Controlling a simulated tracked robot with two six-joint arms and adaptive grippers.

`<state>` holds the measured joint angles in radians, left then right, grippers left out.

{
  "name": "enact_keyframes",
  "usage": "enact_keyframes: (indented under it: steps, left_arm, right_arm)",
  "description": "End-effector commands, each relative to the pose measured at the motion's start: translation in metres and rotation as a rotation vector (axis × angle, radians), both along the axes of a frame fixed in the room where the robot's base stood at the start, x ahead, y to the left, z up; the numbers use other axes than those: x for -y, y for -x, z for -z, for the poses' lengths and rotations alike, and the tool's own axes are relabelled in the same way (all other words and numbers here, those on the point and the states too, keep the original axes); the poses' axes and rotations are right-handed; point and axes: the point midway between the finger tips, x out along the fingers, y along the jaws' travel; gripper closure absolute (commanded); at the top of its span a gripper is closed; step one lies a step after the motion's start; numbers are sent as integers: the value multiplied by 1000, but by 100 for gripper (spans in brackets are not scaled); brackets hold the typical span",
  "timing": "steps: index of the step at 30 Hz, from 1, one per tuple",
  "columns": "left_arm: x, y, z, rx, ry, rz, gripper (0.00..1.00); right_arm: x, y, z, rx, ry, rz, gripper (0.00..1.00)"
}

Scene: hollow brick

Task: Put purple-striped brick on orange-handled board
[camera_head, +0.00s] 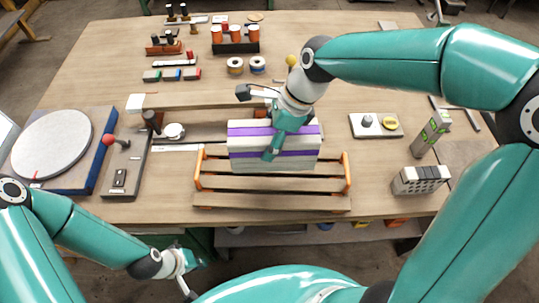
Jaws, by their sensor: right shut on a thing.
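The purple-striped brick (245,144) is pale grey with two purple bands. It sits at the middle front of the table, over the orange-handled board (272,201). The board is made of wooden slats with an orange handle at each end. From this angle I cannot tell whether the brick rests on the slats or hangs just above them. My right gripper (268,122) is shut on the brick from above and hides part of it. My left gripper (188,275) is low, off the table's front edge and away from the brick; its fingers are too small to judge.
A blue-edged base with a round grey disc (50,142) and a red-knobbed lever device (125,165) stand at left. A grey block (420,179), a green-labelled box (431,133) and a small plate (376,126) stand at right. Several spools and small parts lie behind.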

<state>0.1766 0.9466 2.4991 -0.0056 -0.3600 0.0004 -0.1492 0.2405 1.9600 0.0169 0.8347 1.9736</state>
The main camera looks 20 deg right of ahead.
Motion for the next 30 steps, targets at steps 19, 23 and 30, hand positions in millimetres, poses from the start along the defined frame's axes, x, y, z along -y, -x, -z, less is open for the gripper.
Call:
enact_keyframes:
  steps: [19,23,30]
  left_arm:
    - [0,0,2,0,0,0,100]
    - [0,0,2,0,0,0,100]
    - [0,0,2,0,0,0,100]
  right_arm:
    - [0,-1,68,1,-1,0,97]
    - [0,-1,74,4,-1,1,97]
    - [-1,-1,74,5,-1,0,97]
